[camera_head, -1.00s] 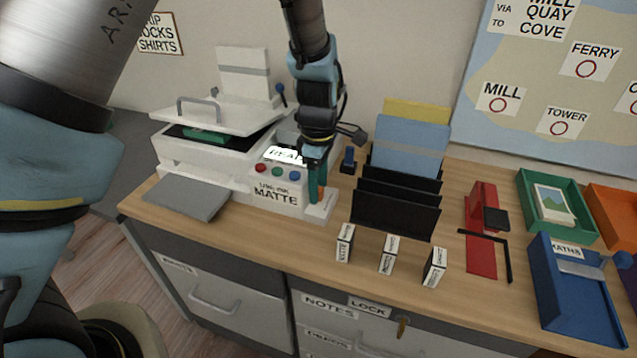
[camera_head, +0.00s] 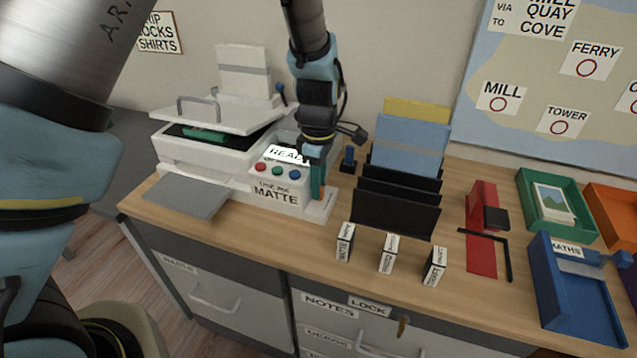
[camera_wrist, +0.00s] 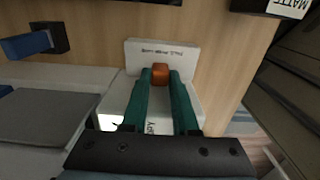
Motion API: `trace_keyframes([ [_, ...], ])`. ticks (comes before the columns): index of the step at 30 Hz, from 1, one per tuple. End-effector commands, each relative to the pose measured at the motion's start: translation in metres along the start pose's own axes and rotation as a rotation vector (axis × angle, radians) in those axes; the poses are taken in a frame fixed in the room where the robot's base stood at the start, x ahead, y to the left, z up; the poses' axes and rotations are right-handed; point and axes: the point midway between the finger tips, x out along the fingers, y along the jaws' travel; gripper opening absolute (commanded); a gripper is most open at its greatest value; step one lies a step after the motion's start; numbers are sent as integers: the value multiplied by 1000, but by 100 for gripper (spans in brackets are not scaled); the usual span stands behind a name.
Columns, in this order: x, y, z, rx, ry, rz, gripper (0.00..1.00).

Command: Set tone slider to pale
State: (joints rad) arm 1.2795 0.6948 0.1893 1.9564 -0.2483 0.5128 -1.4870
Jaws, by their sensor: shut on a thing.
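The tone slider shows as an orange knob (camera_wrist: 160,73) on a white strip at the right side of the white copier (camera_head: 283,192). In the wrist view my gripper (camera_wrist: 160,78) has its two teal fingers closed on either side of the knob. A white plate (camera_wrist: 170,52) beyond the knob carries small print too blurred to read. In the head view my gripper (camera_head: 318,193) reaches down at the copier's right edge and hides most of the slider. The knob's place along its track cannot be told clearly.
The copier's lid (camera_head: 220,114) is raised, and its tray (camera_head: 186,195) sticks out at left. A black file rack (camera_head: 393,215) stands close to the right. Several small labelled boxes (camera_head: 387,254) stand in front. Wood is clear around them.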

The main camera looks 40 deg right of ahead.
Motion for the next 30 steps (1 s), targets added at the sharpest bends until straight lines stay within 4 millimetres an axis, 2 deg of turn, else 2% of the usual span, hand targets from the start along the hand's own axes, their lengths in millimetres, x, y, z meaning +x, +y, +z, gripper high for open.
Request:
trace_keyframes([
  [24,0,0,0,0,0,1,0],
  [30,-2,-10,0,2,0,-1,0],
])
